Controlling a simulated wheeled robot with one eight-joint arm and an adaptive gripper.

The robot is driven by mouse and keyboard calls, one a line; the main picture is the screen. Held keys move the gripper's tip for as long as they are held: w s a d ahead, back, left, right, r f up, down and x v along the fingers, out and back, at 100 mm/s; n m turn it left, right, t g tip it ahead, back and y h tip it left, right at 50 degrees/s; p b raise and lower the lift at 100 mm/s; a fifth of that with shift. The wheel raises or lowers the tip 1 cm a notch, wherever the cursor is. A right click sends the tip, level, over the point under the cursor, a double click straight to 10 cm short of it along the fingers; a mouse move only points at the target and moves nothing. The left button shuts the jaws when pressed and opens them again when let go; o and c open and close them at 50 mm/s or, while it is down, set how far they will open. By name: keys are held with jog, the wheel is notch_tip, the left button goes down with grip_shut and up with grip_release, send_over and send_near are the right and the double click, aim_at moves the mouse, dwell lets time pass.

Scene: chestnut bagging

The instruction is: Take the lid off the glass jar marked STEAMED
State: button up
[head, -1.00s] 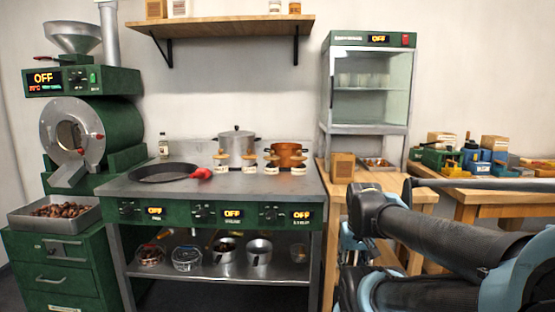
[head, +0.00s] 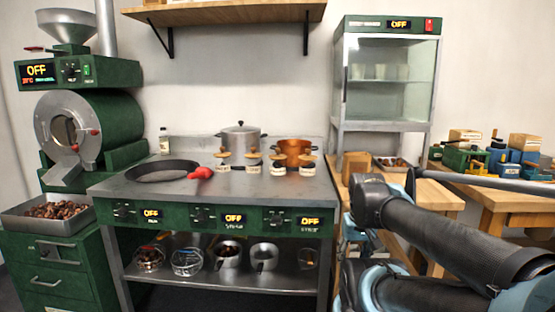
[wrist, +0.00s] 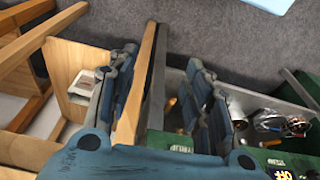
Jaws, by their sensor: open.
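Several small glass jars with pale wooden lids stand at the back right of the steel counter, in front of the pots. Two jars are on the left (head: 223,164) (head: 252,163), and two on the right (head: 278,168) (head: 307,169). Their lids appear to be on. Their labels are too small to read, so I cannot tell which is marked STEAMED. My gripper (wrist: 160,100) is open in the wrist view, its two blue fingers wide apart with nothing held. It is away from the jars, pointing down beside the counter's right side.
A black pan (head: 160,171) with a red handle, a steel pot (head: 241,141) and a copper pot (head: 293,152) are on the counter (head: 130,190). A glass cabinet (head: 390,85) stands to the right. A shelf (head: 230,12) hangs above.

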jog(key=w+a+r+n+y, duration=0.1)
jog(key=w+a+r+n, duration=0.15)
jog(key=w+r, duration=0.7)
jog(key=w+a+r+n, duration=0.2)
jog(key=w+a+r, duration=0.2)
jog(key=w+r, duration=0.55)
jog(key=n+t+y, duration=0.1)
jog(key=n+y, duration=0.1)
jog(key=n, duration=0.2)
send_near(279, 149)
jog(key=x, duration=1)
jog(key=shift+w+r, duration=0.15)
jog(key=shift+w, duration=0.2)
jog(key=c, duration=1.1)
grip_shut()
